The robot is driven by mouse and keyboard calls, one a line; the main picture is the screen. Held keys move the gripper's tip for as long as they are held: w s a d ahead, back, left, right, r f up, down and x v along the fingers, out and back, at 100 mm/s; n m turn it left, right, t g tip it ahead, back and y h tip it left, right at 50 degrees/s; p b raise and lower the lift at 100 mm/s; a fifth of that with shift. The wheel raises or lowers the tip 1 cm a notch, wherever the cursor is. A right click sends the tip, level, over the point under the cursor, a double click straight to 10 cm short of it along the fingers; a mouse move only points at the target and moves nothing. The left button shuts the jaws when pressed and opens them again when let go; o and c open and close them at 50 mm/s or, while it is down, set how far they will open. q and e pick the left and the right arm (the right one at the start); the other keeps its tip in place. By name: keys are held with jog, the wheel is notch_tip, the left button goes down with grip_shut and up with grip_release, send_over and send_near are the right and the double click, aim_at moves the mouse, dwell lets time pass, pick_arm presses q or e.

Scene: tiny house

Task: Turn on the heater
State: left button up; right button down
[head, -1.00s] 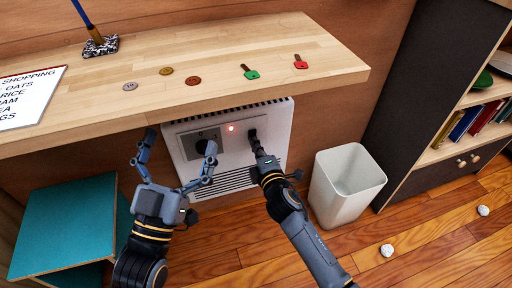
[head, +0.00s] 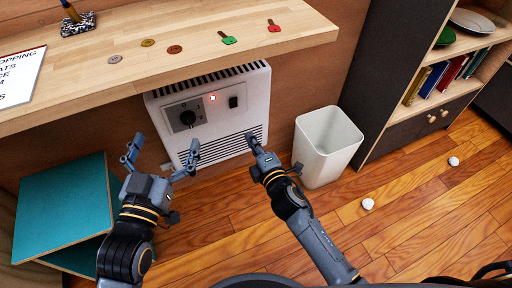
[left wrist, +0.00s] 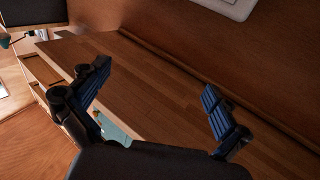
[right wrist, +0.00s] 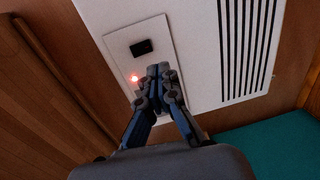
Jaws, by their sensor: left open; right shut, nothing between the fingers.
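The white heater (head: 250,88) is on the wall under the wooden shelf. Its control panel has a black dial (head: 187,118), a lit red light (head: 212,98) and a black switch (head: 233,102). The right wrist view shows the switch (right wrist: 142,47) and the glowing light (right wrist: 134,78) beyond my fingers; the dial is hidden there. My right gripper (head: 254,141) is shut and empty, in front of the grille below the switch. My left gripper (head: 162,160) is open and empty, left of and below the dial.
The wooden shelf (head: 190,45) overhangs the heater and holds several buttons and two keys. A white bin (head: 325,150) stands right of the heater, beside a bookcase (head: 385,100). A teal box (head: 62,210) is at left. Two crumpled white pieces lie on the floor.

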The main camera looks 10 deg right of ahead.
pick_arm(q)
jog(key=shift+a+f+g+y, duration=0.1)
jog(key=shift+f+g+y, duration=0.2)
jog(key=shift+f, duration=0.4)
pick_arm(e)
jog(key=shift+f+v, duration=0.15)
jog(key=shift+v, duration=0.6)
jog(key=shift+f+v, duration=0.15)
jog(key=shift+v, duration=0.6)
